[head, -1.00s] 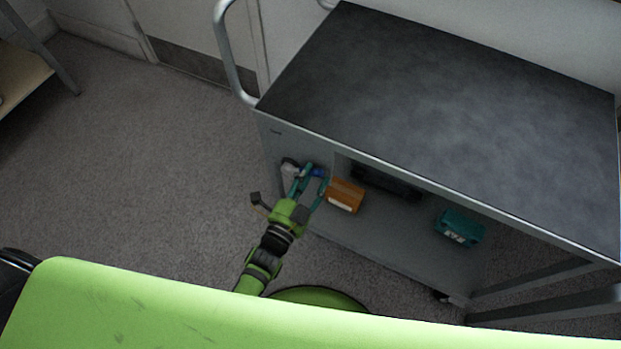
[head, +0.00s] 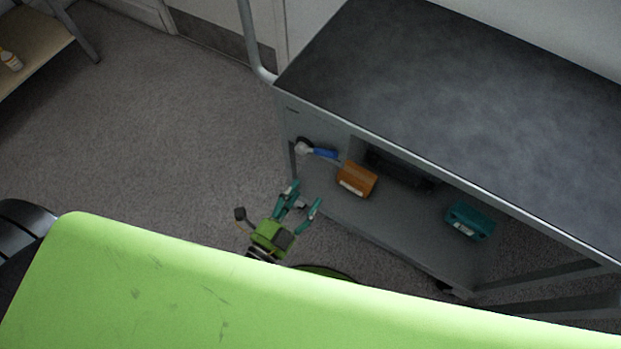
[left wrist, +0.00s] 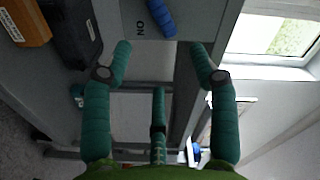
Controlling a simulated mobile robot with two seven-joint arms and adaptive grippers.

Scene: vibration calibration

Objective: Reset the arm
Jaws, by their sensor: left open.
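My left gripper (head: 303,197) has a green body and teal fingers. It is open and empty, in front of the left end of the grey cart's lower shelf. In the left wrist view its fingers (left wrist: 162,60) are spread, with nothing between them. My right gripper does not show in either view.
The grey cart (head: 430,80) has a bare dark top. On its lower level are an orange box (head: 357,179), a teal box (head: 470,221), a dark item (head: 400,170) and a blue-handled tool (head: 322,153). A wooden shelf (head: 30,55) with a bottle (head: 11,60) stands far left. Floor between is clear.

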